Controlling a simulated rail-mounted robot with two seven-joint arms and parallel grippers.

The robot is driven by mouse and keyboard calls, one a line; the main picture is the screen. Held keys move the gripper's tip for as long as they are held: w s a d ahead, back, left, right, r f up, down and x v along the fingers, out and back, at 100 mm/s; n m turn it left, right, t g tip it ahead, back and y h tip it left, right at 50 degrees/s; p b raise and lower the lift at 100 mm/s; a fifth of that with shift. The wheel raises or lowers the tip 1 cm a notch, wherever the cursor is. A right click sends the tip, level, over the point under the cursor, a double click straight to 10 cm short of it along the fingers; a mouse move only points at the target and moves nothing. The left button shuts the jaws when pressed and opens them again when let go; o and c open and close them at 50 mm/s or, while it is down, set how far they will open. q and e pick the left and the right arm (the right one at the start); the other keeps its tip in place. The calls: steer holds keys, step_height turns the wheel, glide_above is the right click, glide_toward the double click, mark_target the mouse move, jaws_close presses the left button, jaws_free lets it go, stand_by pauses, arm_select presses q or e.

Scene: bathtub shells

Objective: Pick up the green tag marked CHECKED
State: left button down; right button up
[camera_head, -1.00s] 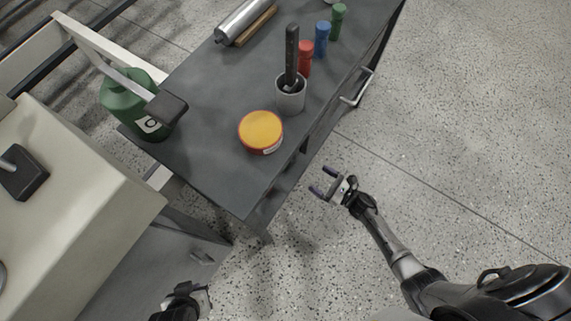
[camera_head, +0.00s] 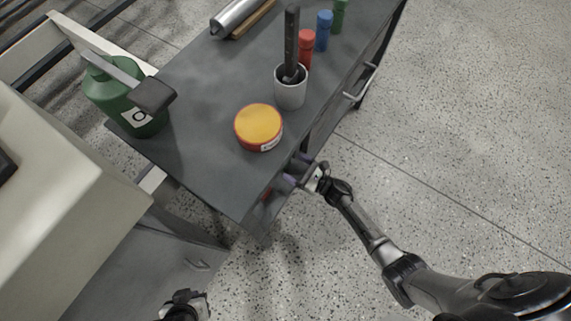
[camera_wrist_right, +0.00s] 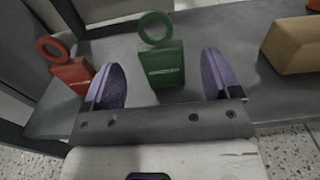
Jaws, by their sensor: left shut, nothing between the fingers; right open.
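In the right wrist view, a green tag (camera_wrist_right: 162,66) with a ring on top stands on a grey lower shelf (camera_wrist_right: 215,40); its small white lettering is too blurred to read. My right gripper (camera_wrist_right: 160,82) is open, its purple-faced fingers either side of the tag in the picture, with gaps and no visible contact. In the head view my right gripper (camera_head: 296,170) reaches under the tabletop's right edge, and the green tag is hidden. My left gripper (camera_head: 196,303) is shut and empty at the bottom of the head view, partly cut off.
A red tag (camera_wrist_right: 70,70) stands left of the green one, close to the left finger; a tan block (camera_wrist_right: 294,45) lies right. The tabletop (camera_head: 200,150) overhangs the shelf and carries a yellow-lidded tin (camera_head: 258,125), a grey cup (camera_head: 290,92) and bottles. Floor at right is free.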

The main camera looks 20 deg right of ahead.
steer(key=shift+b+x, duration=0.5)
steer(key=shift+x, duration=1.4)
steer(key=shift+s, duration=0.1)
steer(key=c, duration=1)
steer(key=shift+r, duration=0.15)
